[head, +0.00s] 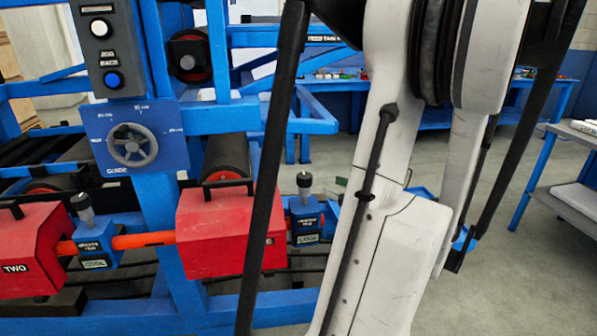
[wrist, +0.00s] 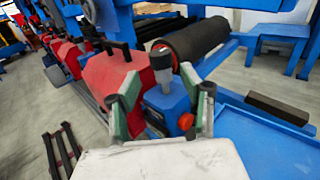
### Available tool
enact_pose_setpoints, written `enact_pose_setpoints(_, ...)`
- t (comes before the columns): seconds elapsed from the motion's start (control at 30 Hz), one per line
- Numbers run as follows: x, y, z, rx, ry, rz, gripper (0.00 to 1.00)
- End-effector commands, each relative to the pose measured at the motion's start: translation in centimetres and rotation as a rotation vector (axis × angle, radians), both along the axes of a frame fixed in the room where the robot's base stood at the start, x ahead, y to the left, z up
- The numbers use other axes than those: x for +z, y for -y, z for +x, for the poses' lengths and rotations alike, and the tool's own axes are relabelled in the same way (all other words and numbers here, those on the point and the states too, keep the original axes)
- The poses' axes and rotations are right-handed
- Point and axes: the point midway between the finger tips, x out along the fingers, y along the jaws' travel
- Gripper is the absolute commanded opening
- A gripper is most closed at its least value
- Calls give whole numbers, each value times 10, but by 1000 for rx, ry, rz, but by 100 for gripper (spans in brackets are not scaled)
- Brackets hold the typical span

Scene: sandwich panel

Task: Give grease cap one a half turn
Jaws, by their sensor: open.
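A grease cap, dark-topped with a grey neck, stands upright on a blue block (head: 305,222) right of a red housing in the head view; I take it for cap one (head: 304,181). In the wrist view the same cap (wrist: 162,56) tops the blue block (wrist: 167,102). My gripper (wrist: 160,74) is open, its grey-green fingers on either side of the cap and block. I cannot tell whether a finger touches. A second such cap (head: 83,202) stands at the left, beside the housing marked TWO (head: 25,255).
The red housing (head: 225,235) with a black handle is close left of the cap. A dark roller (wrist: 200,38) lies behind it. A blue panel with a handwheel (head: 132,145) is above left. A blue tray surface (wrist: 265,140) is at the right in the wrist view.

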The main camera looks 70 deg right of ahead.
Motion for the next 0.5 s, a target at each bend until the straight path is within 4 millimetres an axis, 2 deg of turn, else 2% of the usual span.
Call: enact_pose_setpoints(0.5, -1, 15, 78, 6, 0, -1, 42)
